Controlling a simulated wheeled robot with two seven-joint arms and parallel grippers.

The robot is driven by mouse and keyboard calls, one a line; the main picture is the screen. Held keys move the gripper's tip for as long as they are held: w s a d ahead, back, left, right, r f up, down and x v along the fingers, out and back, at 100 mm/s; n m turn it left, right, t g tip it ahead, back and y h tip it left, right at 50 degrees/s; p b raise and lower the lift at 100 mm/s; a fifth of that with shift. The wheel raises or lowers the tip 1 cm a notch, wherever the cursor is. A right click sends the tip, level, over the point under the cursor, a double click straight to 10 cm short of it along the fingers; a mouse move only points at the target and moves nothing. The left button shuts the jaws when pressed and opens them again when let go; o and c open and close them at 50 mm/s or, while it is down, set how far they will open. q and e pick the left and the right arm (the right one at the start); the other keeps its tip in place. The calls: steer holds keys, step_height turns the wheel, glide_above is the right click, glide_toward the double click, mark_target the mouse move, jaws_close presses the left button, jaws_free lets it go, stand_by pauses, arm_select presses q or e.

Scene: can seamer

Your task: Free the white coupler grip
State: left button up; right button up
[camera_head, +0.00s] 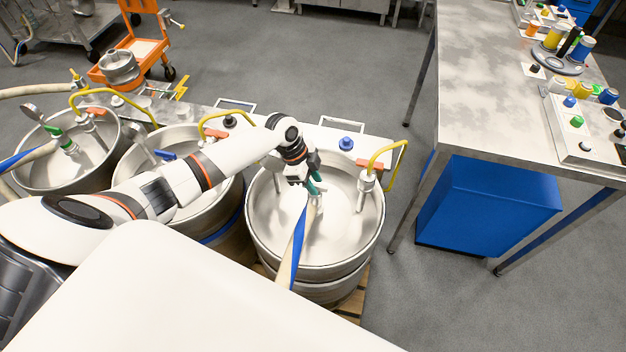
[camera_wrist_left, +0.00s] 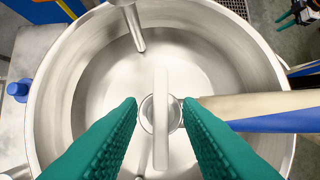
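The white coupler grip (camera_wrist_left: 161,115) shows in the left wrist view as a pale upright bar over the round metal coupler, inside the right-hand keg (camera_wrist_left: 255,60). A cream and blue hose (camera_wrist_left: 265,110) joins the coupler from the right. My left gripper (camera_wrist_left: 160,102) is open, its two teal fingers on either side of the grip with gaps to both. In the head view my left gripper (camera_head: 314,184) points down into the right-hand keg (camera_head: 335,268), and the grip is mostly hidden there.
Two more kegs stand left, one with a green grip (camera_head: 53,131), one with a blue grip (camera_head: 165,155). A yellow bent pipe (camera_head: 392,147) rises at the right-hand keg's rim. A steel table (camera_head: 490,90) stands right, with a blue box (camera_head: 485,205) under it.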

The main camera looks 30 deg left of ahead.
arm_select(q)
steer(key=b+v, duration=0.2)
steer(key=v, duration=1)
